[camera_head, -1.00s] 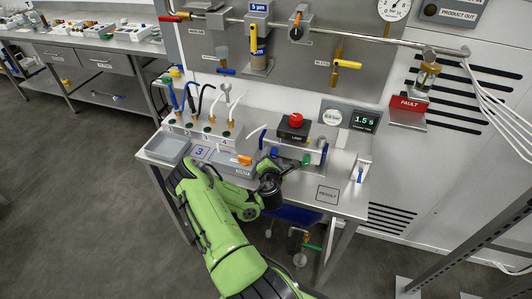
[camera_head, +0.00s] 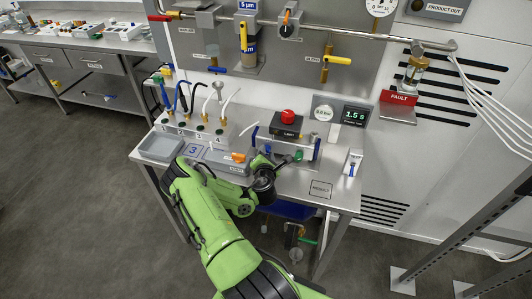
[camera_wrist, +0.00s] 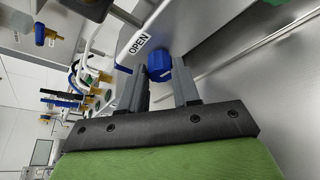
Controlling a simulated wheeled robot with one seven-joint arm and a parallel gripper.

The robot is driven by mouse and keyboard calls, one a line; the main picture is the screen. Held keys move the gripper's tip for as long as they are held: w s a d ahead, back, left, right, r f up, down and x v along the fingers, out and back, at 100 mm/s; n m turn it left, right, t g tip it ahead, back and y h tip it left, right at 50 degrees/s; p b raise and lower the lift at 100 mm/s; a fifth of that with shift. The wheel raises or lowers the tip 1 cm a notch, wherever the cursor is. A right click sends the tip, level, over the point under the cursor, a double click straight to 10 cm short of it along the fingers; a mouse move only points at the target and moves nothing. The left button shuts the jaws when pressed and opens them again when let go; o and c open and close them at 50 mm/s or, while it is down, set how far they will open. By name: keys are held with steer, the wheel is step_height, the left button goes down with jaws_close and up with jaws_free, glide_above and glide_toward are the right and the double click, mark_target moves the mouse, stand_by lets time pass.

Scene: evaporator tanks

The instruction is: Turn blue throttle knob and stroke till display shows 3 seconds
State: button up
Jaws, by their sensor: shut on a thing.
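In the wrist view, my gripper (camera_wrist: 162,92) has its two grey fingers closed around a blue knob (camera_wrist: 160,68), beside a white OPEN label (camera_wrist: 139,44). In the head view, my black wrist (camera_head: 263,187) is at the front of the bench, beside the cylinder unit; the fingertips and knob are hard to make out there. The cylinder unit (camera_head: 306,150) has blue end pieces and carries a black box with a red button (camera_head: 288,116). The display (camera_head: 355,116) reads 1.5 s.
A grey tray (camera_head: 162,150) and numbered hose fittings (camera_head: 200,128) are on the bench's left. A RESULT square (camera_head: 320,189) lies at right. A red FAULT tag (camera_head: 399,98) is on the wall.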

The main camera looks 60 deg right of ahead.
steer(key=r+n+p, duration=0.1)
steer(key=p, duration=0.4)
steer(key=shift+a+g, duration=0.1)
steer(key=shift+g, duration=0.2)
steer(key=n+g+p, duration=0.1)
steer(key=p, duration=0.1)
steer(key=shift+w+p, duration=0.15)
steer(key=shift+p, duration=0.25)
steer(key=shift+w+f+n+g+p, duration=0.1)
steer(key=shift+f+n+g+p, duration=0.15)
steer(key=shift+n+g+p, duration=0.55)
steer(key=shift+w+f+n+g+p, duration=0.1)
steer(key=shift+n+g+p, duration=0.45)
steer(key=shift+n, duration=0.65)
steer(key=o, duration=1.1)
steer(key=shift+c, duration=0.2)
